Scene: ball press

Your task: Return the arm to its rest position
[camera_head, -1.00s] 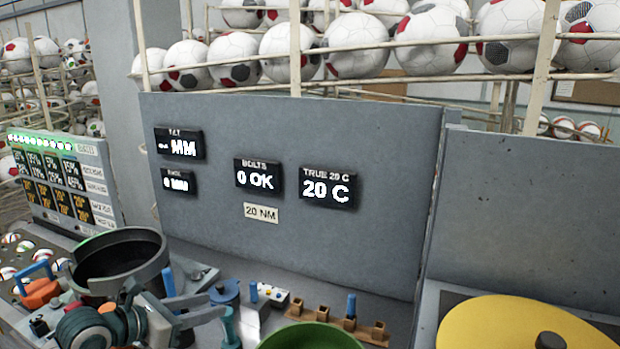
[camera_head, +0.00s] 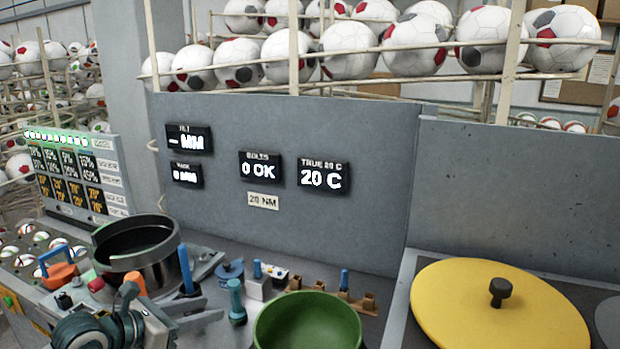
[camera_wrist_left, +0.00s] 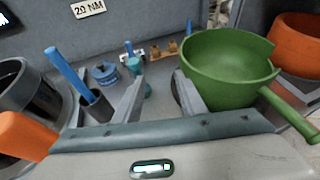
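My left gripper (camera_head: 204,310) is low at the left of the head view, in front of the dark grey ring-shaped vessel (camera_head: 112,268). In the left wrist view its two fingers (camera_wrist_left: 159,82) stand apart with nothing between them. An upright blue rod (camera_wrist_left: 66,72) in a dark socket is left of the fingers. A green pan (camera_wrist_left: 225,70) is just right of them; it also shows in the head view (camera_head: 306,330). My right gripper is in neither view.
A teal peg (camera_head: 237,302), a blue pot (camera_head: 230,271) and a brown block rack (camera_head: 355,302) stand behind the gripper. A yellow disc (camera_head: 470,315) with a black knob lies at right. A grey panel (camera_head: 370,150) with displays closes off the back.

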